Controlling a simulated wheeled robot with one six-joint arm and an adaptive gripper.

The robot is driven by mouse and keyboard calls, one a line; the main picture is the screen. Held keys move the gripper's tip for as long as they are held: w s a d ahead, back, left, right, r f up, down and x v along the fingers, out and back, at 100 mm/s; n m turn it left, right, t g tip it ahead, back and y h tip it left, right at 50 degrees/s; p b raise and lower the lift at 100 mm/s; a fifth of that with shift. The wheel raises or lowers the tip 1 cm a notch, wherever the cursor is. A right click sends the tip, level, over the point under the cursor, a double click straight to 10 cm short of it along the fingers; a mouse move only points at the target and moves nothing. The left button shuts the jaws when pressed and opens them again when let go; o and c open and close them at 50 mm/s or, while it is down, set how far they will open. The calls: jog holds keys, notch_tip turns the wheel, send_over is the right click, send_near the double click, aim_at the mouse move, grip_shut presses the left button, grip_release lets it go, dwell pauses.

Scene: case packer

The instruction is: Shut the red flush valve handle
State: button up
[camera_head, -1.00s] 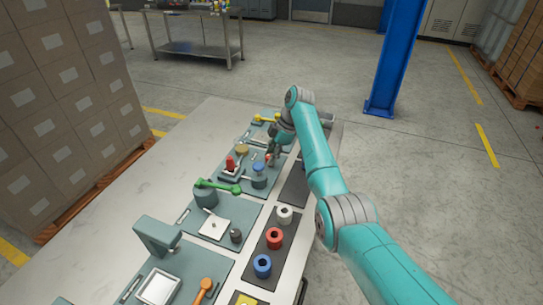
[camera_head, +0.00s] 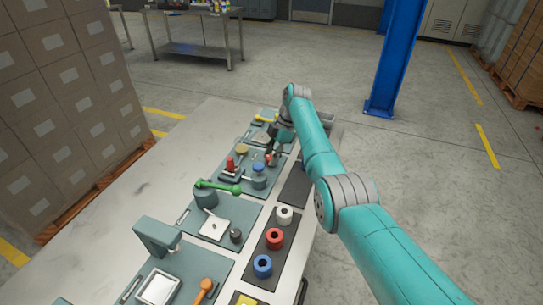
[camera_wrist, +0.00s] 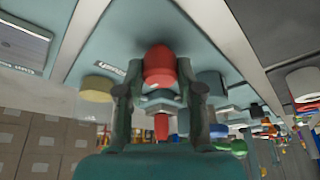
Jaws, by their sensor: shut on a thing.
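The red flush valve handle (camera_wrist: 160,66) shows in the wrist view as a rounded red grip between my two fingers. My gripper (camera_wrist: 160,92) is shut on it, with one finger on each side. In the head view, my gripper (camera_head: 272,156) is low over the far part of the table, with a small spot of red at its fingers. The handle's pivot and the valve body are mostly hidden by my gripper, so I cannot tell the handle's angle.
A green lever (camera_head: 218,187) is nearer. White, red and blue rings line the right side. Stacked cartons (camera_head: 65,110) stand left of the table.

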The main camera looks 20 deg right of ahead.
jog(key=o, duration=1.1)
jog(key=shift+o, duration=0.2)
jog(key=v, duration=1.2)
jog(key=shift+d, duration=0.1)
